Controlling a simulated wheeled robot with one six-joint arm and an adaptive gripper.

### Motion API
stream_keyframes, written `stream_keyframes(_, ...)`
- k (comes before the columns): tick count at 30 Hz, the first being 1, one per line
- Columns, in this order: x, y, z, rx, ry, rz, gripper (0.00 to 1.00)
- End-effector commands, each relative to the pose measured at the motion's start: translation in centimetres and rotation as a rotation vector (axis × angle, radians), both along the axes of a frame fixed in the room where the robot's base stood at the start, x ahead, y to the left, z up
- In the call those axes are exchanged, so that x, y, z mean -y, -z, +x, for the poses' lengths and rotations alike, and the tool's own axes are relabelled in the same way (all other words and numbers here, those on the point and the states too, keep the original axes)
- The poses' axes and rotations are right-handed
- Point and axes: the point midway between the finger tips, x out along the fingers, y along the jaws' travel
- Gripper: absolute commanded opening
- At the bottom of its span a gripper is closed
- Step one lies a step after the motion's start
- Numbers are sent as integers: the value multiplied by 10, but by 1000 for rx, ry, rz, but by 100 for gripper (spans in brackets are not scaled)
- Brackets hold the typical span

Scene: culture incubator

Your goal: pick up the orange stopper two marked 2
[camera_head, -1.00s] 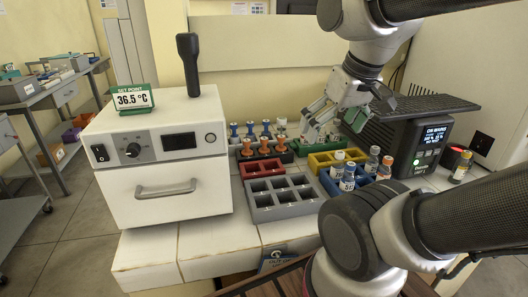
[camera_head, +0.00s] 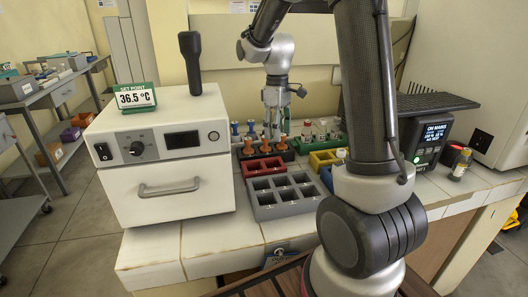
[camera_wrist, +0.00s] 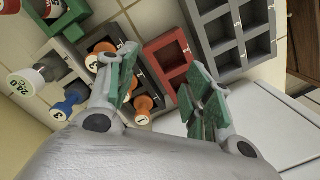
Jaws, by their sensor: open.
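Three orange stoppers stand in a row in a dark rack in the head view. The middle one (camera_head: 265,144) is likely number 2, but its mark is too small to read there. In the wrist view, the stopper marked 1 (camera_wrist: 142,118) shows below the left finger. Another orange stopper (camera_wrist: 101,50) is at the upper left. The middle one is mostly hidden behind the left finger. My gripper (camera_head: 274,126) is open and points down just above and behind the row. In the wrist view my gripper (camera_wrist: 163,75) has its green-padded fingers apart with nothing between them.
Blue stoppers (camera_head: 235,129) stand behind the orange row. A red rack (camera_head: 263,166) and a grey rack (camera_head: 285,209) lie in front, both with empty slots. The white incubator (camera_head: 160,160) is close on the left. A yellow rack (camera_head: 322,160) is on the right.

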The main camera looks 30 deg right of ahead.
Motion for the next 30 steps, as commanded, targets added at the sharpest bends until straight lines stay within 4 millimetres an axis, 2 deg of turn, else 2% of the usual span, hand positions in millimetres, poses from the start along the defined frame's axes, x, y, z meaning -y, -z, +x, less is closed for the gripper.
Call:
stream_keyframes(1,1,11,20,-5,-92,8,51)
stream_keyframes(4,2,16,53,16,-301,21,51)
stream_keyframes(6,2,7,70,49,-432,22,51)
stream_keyframes(9,2,-3,81,78,-592,22,51)
stream_keyframes(13,2,-3,81,78,-731,27,51)
stream_keyframes(17,2,3,81,76,-781,30,51)
stream_keyframes(23,2,27,80,75,-783,30,51)
stream_keyframes(30,-1,64,78,74,-781,31,51)
